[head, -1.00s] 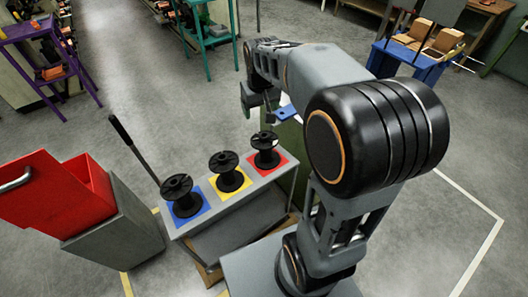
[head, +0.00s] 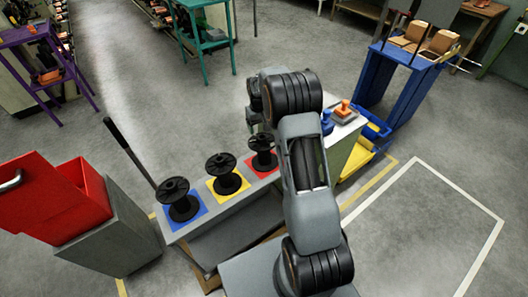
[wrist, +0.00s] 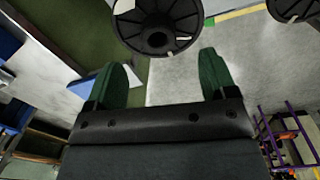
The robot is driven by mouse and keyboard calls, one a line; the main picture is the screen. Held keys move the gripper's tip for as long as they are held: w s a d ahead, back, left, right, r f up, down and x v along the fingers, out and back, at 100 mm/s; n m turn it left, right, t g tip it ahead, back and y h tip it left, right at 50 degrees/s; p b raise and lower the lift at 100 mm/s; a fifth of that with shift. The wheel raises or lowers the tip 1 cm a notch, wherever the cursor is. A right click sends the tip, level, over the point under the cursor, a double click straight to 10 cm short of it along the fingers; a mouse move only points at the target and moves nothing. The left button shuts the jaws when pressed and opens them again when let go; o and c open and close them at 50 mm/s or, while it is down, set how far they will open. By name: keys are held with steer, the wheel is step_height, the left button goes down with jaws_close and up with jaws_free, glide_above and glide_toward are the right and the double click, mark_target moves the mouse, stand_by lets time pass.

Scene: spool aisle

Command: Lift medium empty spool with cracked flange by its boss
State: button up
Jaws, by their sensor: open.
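Three black spools stand upright in a row on a grey bench: one on a blue square (head: 173,189), one on a yellow square (head: 220,163), one on a red square (head: 262,141), partly covered by my arm. I cannot tell which flange is cracked. My gripper (wrist: 164,78) is open and empty, its two green fingers apart. In the wrist view a spool's round flange (wrist: 157,38) lies just beyond the fingertips, roughly between them, not gripped. A second spool (wrist: 295,8) is cut off at the top right. In the head view my arm hides most of the gripper.
A red bin (head: 45,200) on a grey stand is left of the bench, with a black lever (head: 128,150) between. A white-topped stand with blue and orange items (head: 343,112) is right of my arm. A blue rack (head: 398,65) holds boxes. Floor at the right is clear.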

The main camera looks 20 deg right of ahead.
mark_target(262, 136)
steer(key=shift+w+d+f+p, duration=0.15)
steer(key=shift+f+p, duration=0.25)
steer(key=shift+f, duration=1.35)
steer(key=shift+s+d+f+p, duration=0.1)
steer(key=shift+f+p, duration=0.25)
steer(key=shift+f, duration=1.35)
steer(key=c, duration=1.4)
steer(key=shift+r, duration=0.1)
steer(key=shift+c, duration=0.2)
